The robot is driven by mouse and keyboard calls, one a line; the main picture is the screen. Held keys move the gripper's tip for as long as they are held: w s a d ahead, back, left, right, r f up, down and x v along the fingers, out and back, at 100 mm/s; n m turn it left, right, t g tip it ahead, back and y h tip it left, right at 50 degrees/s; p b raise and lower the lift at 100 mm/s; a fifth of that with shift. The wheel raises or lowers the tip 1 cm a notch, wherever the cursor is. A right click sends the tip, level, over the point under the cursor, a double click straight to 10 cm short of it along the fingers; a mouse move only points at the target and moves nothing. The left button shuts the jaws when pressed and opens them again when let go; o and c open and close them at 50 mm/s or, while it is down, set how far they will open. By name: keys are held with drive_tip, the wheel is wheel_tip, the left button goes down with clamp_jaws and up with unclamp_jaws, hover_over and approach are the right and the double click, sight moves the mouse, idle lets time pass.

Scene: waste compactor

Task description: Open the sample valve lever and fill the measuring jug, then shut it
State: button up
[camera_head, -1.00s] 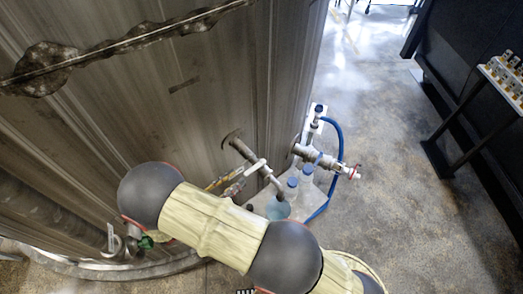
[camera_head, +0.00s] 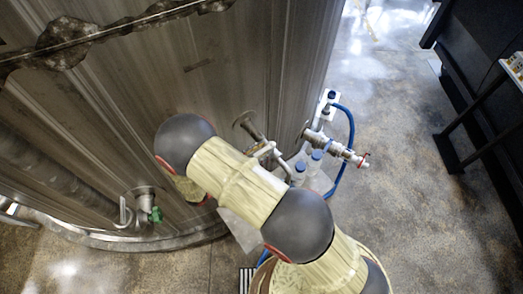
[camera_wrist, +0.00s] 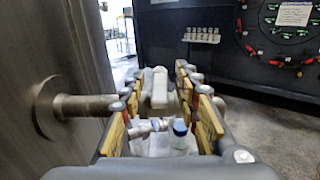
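The sample valve is on a flanged pipe (camera_head: 250,127) from the tank wall, with a pale lever (camera_head: 265,149) and a bent spout; my arm partly covers it in the head view. In the wrist view the flanged pipe (camera_wrist: 85,106) enters from the left, and the pale lever (camera_wrist: 158,88) stands upright between my fingers. My gripper (camera_wrist: 158,100) is open, its yellow-padded fingers on either side of the lever; contact cannot be told. My gripper is hidden behind my arm in the head view. The measuring jug is not distinguishable now.
Blue-capped bottles (camera_head: 299,173) stand beside the valve; one bottle (camera_wrist: 180,136) shows below my fingers. A green-handled valve (camera_head: 155,214) is low on the tank.

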drive_tip(key=c, duration=0.8)
clamp_jaws()
